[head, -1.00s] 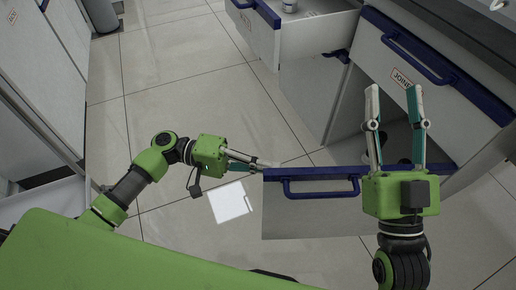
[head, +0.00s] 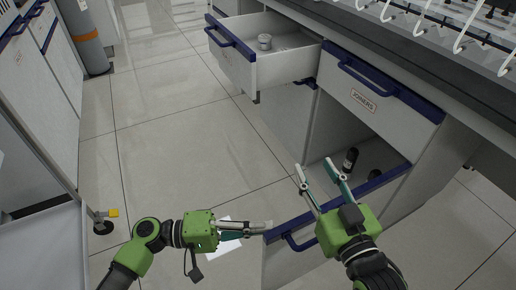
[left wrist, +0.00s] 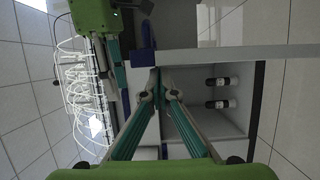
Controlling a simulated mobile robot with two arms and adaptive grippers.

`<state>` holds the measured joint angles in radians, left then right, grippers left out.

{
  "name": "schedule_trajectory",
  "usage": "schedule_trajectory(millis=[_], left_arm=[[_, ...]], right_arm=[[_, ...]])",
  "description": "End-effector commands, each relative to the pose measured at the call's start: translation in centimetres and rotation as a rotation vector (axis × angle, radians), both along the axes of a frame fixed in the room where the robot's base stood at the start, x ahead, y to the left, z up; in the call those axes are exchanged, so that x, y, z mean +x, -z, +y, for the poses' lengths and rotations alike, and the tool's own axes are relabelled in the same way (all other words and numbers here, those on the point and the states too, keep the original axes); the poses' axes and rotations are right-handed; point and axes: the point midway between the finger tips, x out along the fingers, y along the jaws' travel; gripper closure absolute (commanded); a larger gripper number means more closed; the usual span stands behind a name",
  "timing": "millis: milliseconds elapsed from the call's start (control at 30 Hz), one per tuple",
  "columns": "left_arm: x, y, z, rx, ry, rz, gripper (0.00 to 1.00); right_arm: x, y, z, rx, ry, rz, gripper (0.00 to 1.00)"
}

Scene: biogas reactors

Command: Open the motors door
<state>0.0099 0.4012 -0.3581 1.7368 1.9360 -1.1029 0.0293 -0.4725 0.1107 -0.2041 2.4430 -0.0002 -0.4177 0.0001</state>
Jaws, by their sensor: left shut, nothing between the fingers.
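A lower cabinet door (head: 285,262) with a blue top edge and blue handle stands swung out from the cabinet; no label on it is readable. The open compartment behind it (head: 338,122) holds dark bottles (head: 350,160); two show in the left wrist view (left wrist: 222,103). My left gripper (head: 268,229) is shut and empty, its tips at the door's left end; I cannot tell whether they touch. In the left wrist view its fingers (left wrist: 160,96) meet in front of the compartment. My right gripper (head: 316,168) is open and empty, above the door near the bottles.
A pulled-out drawer (head: 285,65) holding a small jar (head: 264,42) juts out at the upper left of the cabinet. A shut labelled drawer (head: 370,95) is above the compartment. A wheeled cart (head: 45,225) stands left. Tiled floor (head: 175,135) between is clear.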

Motion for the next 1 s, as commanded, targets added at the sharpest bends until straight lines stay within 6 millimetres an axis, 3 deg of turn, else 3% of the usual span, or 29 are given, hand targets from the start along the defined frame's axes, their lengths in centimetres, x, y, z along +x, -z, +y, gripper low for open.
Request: schedule_trajectory(millis=[667, 767, 1000], left_arm=[[0.0, -0.3, 0.0, 0.0, 0.001, -0.001, 1.0], [0.0, -1.4, 0.1, 0.001, 0.001, -0.004, 1.0], [0.0, -6.1, 0.1, 0.001, 0.001, -0.007, 1.0]], right_arm=[[0.0, -0.2, 0.0, 0.002, -0.001, -0.009, 0.6], [0.0, -0.2, 0.0, 0.002, -0.001, -0.008, 0.6], [0.0, -0.2, 0.0, 0.002, -0.001, -0.007, 0.6]])
